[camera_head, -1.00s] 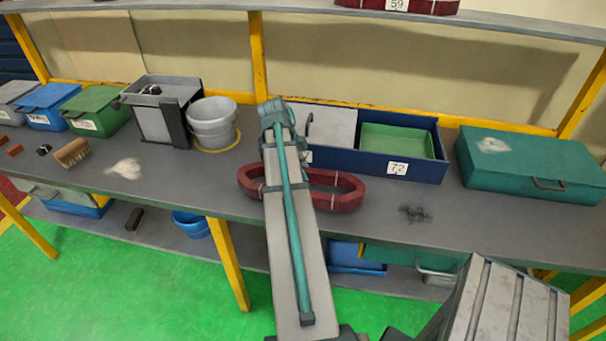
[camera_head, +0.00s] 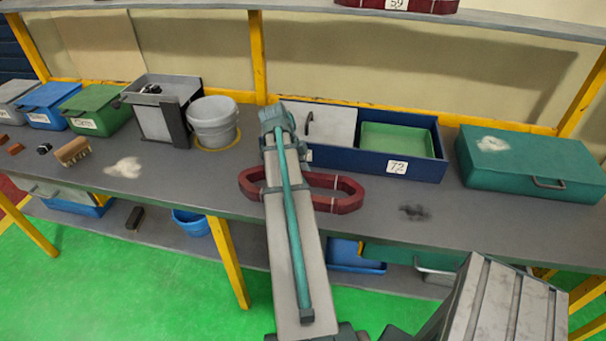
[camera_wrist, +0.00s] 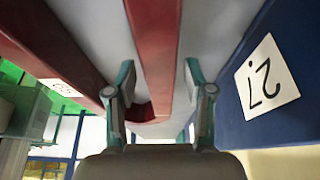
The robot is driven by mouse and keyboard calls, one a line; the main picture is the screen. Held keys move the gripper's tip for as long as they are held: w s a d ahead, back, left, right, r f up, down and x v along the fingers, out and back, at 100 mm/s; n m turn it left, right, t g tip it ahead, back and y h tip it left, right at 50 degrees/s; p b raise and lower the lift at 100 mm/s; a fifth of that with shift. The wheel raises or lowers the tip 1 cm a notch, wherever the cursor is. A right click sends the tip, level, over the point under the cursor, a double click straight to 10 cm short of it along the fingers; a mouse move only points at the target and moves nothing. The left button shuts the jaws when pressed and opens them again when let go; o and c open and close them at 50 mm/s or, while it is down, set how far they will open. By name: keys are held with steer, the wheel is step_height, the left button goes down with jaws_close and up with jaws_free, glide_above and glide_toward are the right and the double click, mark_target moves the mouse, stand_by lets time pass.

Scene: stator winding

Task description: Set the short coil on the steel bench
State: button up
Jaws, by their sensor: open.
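The coil, a dark red oval ring (camera_head: 347,192), lies flat on the grey bench top (camera_head: 450,222) in the head view. My arm crosses over its middle and hides part of it, along with my gripper's fingers. In the wrist view my gripper (camera_wrist: 163,92) is open, with one finger on each side of the coil's back bar (camera_wrist: 154,40). The left finger is on the ring's inner side, the right one between the bar and a blue box. I cannot tell whether either finger touches. The front bar, with a white label, shows at the left.
The blue box (camera_head: 340,164), labelled 72, stands close behind the coil. A teal case (camera_head: 530,165) is at right; a grey bucket (camera_head: 213,122) and lidded bins are at left. Another red coil (camera_head: 350,2) sits on the upper shelf. Bench right of the coil is mostly clear.

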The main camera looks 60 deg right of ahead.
steer(key=shift+r, duration=0.15)
steer(key=b+v, duration=0.2)
steer(key=v, duration=0.9)
steer(key=shift+r, duration=0.35)
steer(key=shift+w+b, duration=0.25)
steer(key=shift+b, duration=0.05)
